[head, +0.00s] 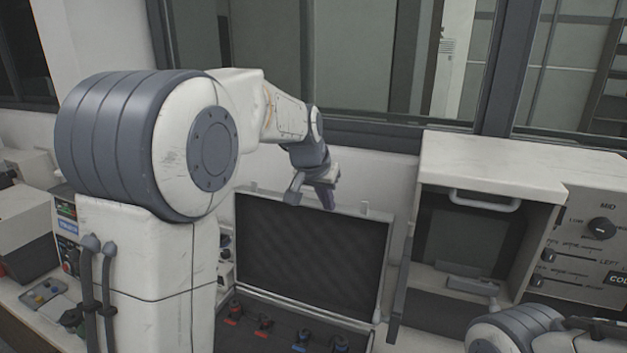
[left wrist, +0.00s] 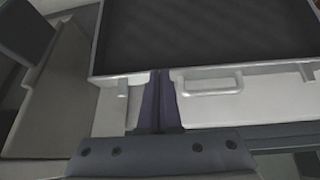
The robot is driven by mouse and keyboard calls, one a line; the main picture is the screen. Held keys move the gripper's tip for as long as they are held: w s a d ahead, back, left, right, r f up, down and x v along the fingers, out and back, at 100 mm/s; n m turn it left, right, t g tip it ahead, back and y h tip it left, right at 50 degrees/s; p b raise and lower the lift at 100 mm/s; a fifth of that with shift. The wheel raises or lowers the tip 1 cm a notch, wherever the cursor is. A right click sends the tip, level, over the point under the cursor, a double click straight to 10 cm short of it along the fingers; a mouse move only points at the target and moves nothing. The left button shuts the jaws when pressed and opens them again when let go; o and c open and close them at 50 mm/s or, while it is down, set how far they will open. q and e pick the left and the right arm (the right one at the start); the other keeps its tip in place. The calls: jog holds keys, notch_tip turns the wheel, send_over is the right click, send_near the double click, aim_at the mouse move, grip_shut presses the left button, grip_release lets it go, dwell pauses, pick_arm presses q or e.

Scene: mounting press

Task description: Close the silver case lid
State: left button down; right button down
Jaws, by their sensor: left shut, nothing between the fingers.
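The silver case stands open on the bench in the head view, its lid (head: 310,250) upright with a dark padded inside and a thin silver rim. Its base (head: 270,340) holds several small items with red and blue parts. My left gripper (head: 325,200) is at the top edge of the lid, fingers pointing down. It is shut with nothing in it. In the left wrist view the shut fingers (left wrist: 160,100) lie over the lid's rim (left wrist: 215,72), near a handle (left wrist: 212,86). I cannot tell whether they touch it. My right gripper is not in view.
A white press housing (head: 520,165) with a handle and open front stands right of the case, with a knob and slider panel (head: 590,250) beside it. Grey equipment (head: 25,225) is at the left. A wall and window frame are close behind the lid.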

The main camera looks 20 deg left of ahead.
pick_arm(q)
jog(key=w+a+r+t, duration=0.2)
jog(key=w+a+r, duration=0.4)
jog(key=a+r, duration=0.15)
jog(key=shift+n+y, duration=0.3)
jog(key=shift+y, duration=0.1)
jog(key=w+f+p, duration=0.1)
jog(key=f, duration=0.1)
jog(key=w+f+p, duration=0.1)
jog(key=f+p, duration=0.1)
jog(key=f, duration=0.1)
jog(key=w+f+p, duration=0.1)
jog(key=f+p, duration=0.1)
jog(key=shift+a+f, duration=0.25)
jog(key=shift+f, duration=0.1)
jog(key=shift+s, duration=0.35)
jog(key=shift+f, duration=0.1)
jog(key=shift+a, duration=0.1)
